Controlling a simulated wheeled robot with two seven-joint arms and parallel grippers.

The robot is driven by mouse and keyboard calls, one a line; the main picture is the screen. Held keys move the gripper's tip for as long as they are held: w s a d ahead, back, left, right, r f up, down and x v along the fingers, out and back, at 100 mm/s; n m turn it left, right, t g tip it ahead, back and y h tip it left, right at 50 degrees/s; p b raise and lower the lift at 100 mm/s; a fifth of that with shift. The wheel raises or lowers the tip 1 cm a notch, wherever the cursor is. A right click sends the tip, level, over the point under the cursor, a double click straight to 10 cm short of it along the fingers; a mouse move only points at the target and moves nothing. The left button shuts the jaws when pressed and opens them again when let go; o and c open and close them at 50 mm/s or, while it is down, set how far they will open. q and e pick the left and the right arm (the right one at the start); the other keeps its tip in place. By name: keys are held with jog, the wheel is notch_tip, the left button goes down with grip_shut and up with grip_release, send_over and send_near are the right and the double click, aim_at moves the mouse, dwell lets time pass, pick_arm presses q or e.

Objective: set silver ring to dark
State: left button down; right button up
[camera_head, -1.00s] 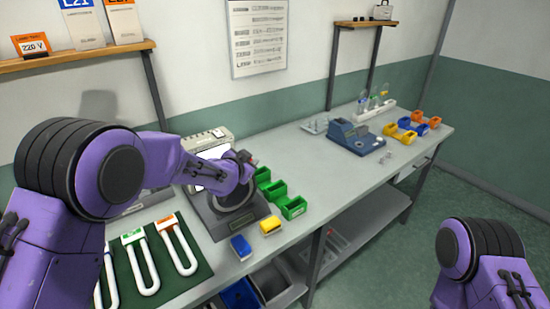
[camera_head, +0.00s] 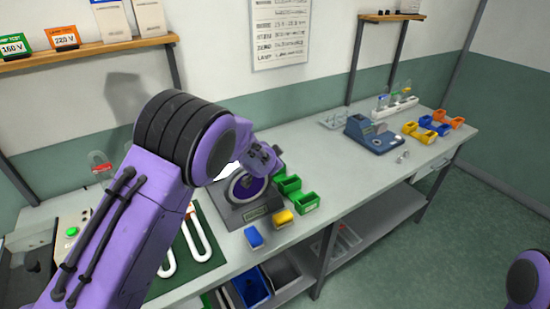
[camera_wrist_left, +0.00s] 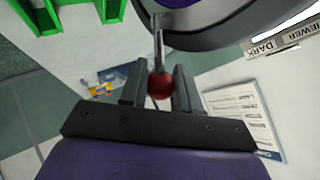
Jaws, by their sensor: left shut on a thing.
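In the head view, the dark square device (camera_head: 227,212) stands on the bench, its round ring (camera_head: 236,199) partly hidden by my left arm. In the left wrist view, the curved rim of the ring (camera_wrist_left: 208,36) shows at the top, with a thin metal lever (camera_wrist_left: 158,42) that ends in a red ball knob (camera_wrist_left: 160,86). My left gripper (camera_wrist_left: 160,90) is shut on the red knob, one finger on each side. A "DARK" label (camera_wrist_left: 263,48) is at the upper right there, with a second label beside it. My right gripper is out of view.
A blue instrument (camera_head: 374,136) stands farther right on the bench.

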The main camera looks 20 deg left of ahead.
pick_arm(q)
jog(key=shift+s+f, duration=0.2)
jog(key=shift+f, duration=0.25)
jog(key=c, duration=0.9)
grip_release()
jog(key=shift+o, duration=0.4)
jog(key=shift+r, duration=0.3)
jog(key=shift+r, duration=0.1)
jog(key=shift+s+d+r+b, duration=0.1)
jog(key=shift+s+r+b, duration=0.1)
jog(key=shift+s+b, duration=0.15)
jog(key=b+v, duration=0.2)
jog(key=v, duration=0.7)
jog(key=shift+s+r+b, duration=0.2)
jog(key=shift+s+b, duration=0.05)
jog(key=shift+b, duration=0.15)
